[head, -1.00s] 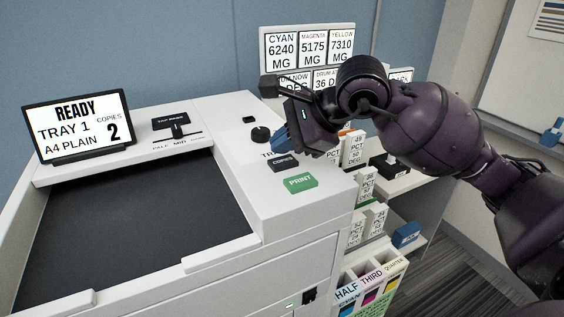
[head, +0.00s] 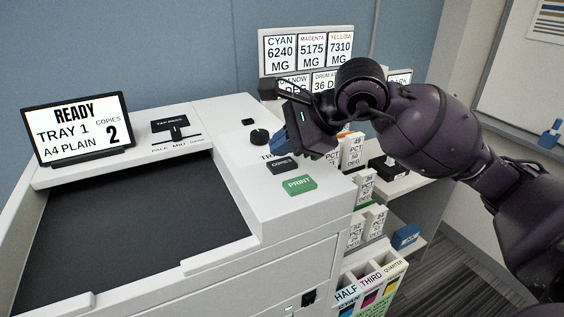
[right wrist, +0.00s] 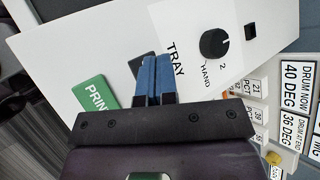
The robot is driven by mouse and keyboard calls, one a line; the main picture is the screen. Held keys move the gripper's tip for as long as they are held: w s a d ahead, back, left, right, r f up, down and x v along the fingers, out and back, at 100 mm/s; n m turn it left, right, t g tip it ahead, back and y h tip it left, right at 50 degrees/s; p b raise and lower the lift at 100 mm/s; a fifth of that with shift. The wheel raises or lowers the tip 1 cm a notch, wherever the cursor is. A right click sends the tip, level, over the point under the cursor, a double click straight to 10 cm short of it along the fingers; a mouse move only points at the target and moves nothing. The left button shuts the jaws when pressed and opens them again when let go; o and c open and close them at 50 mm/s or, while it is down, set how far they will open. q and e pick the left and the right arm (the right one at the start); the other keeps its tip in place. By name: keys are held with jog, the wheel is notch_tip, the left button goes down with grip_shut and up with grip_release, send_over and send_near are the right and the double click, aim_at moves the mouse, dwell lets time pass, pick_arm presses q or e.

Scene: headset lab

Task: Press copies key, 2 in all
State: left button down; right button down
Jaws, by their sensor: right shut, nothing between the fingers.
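The black COPIES key (head: 283,165) lies on the printer's white top, just behind the green PRINT key (head: 299,185). The display (head: 75,128) reads READY, TRAY 1, A4 PLAIN, COPIES 2. My right gripper (head: 287,142) is shut and empty, with its blue fingers over the panel at the COPIES key's back edge. In the right wrist view the closed fingers (right wrist: 155,75) partly hide the dark key (right wrist: 140,64). I cannot tell whether they touch the panel. My left gripper is not in view.
The tray knob (head: 259,137) stands close behind the fingers, and a black slider (head: 175,131) is further left. Shelves with labelled boxes (head: 353,150) and signs (head: 310,48) stand to the right and behind. The dark flat bed (head: 135,230) is clear.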

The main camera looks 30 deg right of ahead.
dwell(0.7)
jog(key=shift+f, duration=0.1)
jog(key=shift+f+b, duration=0.35)
jog(key=shift+b, duration=0.05)
dwell(0.4)
jog(key=shift+f+b, duration=0.35)
jog(key=shift+f, duration=0.05)
dwell(0.8)
jog(key=shift+r, duration=0.1)
jog(key=shift+r+p, duration=0.3)
jog(key=shift+r, duration=0.45)
